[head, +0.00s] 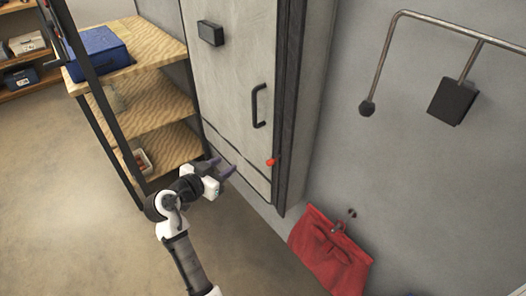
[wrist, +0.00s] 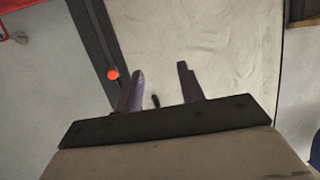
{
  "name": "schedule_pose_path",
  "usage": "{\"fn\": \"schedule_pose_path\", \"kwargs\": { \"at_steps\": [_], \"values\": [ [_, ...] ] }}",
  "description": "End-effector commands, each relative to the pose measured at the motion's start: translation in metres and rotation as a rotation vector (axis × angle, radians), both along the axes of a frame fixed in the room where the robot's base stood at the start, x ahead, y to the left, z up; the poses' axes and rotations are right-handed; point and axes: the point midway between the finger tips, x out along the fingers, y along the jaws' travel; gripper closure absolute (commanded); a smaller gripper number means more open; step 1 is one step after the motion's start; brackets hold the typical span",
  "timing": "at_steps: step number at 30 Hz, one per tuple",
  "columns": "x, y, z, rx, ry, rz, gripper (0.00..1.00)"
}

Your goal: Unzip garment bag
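The garment bag appears to be the tall grey panel (head: 232,75), with a black handle (head: 257,106) and a dark strip (head: 289,100) down its right side. An orange-red ball (head: 270,162), possibly the zip pull, sits low by this strip. In the wrist view the ball (wrist: 113,74) lies on the dark strip (wrist: 98,40), just left of my fingers. My gripper (head: 223,167) is in front of the panel's lower part, left of the ball. Its purple fingers (wrist: 160,70) are apart, with nothing held. A small dark thing (wrist: 156,101) shows between them; I cannot tell what it is.
A wooden shelf unit (head: 150,85) with a blue box (head: 100,50) stands left of the panel. A red bag (head: 330,255) hangs low on the wall at right. A bent metal rail (head: 385,45) juts out above it. The floor (head: 60,200) at left is clear.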

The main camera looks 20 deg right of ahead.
Motion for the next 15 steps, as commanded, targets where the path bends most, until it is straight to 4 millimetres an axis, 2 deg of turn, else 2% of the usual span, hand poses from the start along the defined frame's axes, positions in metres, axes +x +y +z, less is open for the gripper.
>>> {"fn": "schedule_pose_path", "kwargs": {
  "at_steps": [1, 3, 7, 11, 15],
  "values": [
    [-0.012, -0.003, -0.009, -0.029, -0.014, -0.077, 0.61],
    [-0.028, -0.007, -0.013, -0.074, -0.061, -0.177, 0.61],
    [-0.051, -0.006, -0.014, -0.149, -0.155, -0.295, 0.61],
    [-0.063, -0.005, -0.012, -0.194, -0.218, -0.348, 0.61],
    [-0.063, -0.011, -0.009, -0.206, -0.236, -0.361, 0.61]
  ]
}}
